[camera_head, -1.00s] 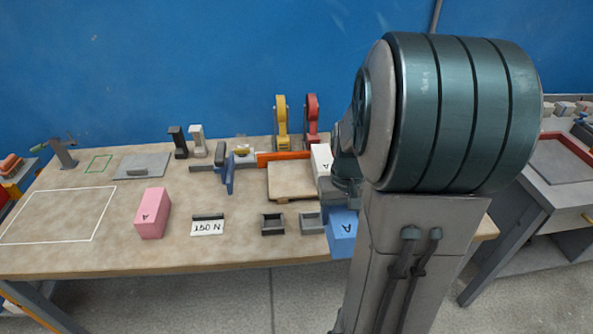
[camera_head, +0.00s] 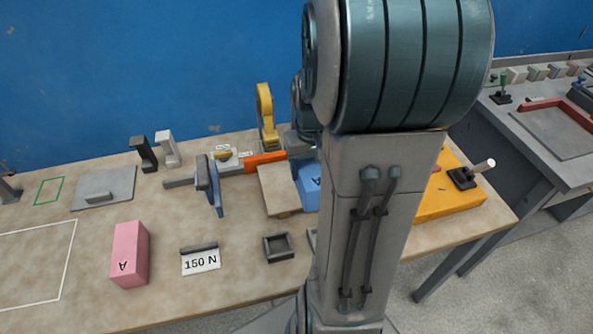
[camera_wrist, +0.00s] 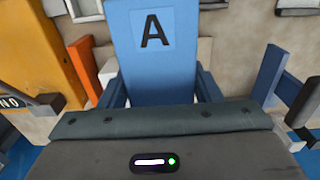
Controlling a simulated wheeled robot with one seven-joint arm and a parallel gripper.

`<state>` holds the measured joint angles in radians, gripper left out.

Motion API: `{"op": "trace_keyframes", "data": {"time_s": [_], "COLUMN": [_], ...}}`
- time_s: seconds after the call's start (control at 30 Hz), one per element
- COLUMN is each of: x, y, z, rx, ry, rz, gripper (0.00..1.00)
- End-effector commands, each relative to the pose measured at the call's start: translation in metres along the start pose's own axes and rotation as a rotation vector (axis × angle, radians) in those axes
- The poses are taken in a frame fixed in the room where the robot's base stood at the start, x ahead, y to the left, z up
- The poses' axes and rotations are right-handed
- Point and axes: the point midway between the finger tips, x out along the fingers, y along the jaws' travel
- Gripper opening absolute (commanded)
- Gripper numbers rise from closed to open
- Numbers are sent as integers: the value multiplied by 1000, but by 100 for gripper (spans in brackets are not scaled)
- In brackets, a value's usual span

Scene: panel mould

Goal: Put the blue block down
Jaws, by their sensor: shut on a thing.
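The blue block (camera_head: 309,196), marked A, is beside the right edge of the wooden board (camera_head: 275,185) in the head view, partly hidden by my arm. In the wrist view the blue block (camera_wrist: 155,55) stands between the two blue fingers of my gripper (camera_wrist: 160,90), which is shut on it. In the head view my gripper is mostly hidden behind my arm. I cannot tell whether the block's underside touches anything.
A pink block (camera_head: 130,254), a 150 N label (camera_head: 200,261) and a small dark tray (camera_head: 278,247) are nearer the front. A blue upright clamp (camera_head: 214,187) and an orange bar (camera_head: 265,160) stand left of the blue block. A yellow-orange panel (camera_head: 450,200) lies right.

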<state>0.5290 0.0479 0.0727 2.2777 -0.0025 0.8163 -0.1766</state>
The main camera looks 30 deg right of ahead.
Motion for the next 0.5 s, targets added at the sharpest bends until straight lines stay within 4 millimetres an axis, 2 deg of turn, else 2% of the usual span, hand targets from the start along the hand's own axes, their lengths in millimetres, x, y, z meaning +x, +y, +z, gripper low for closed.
{"op": "trace_keyframes", "data": {"time_s": [0.17, 0.5], "x": [9, 39], "y": [-5, -16], "z": [-16, -66], "rx": [-4, -2], "ry": [-3, -2], "rz": [-1, -2], "gripper": [15, 15]}}
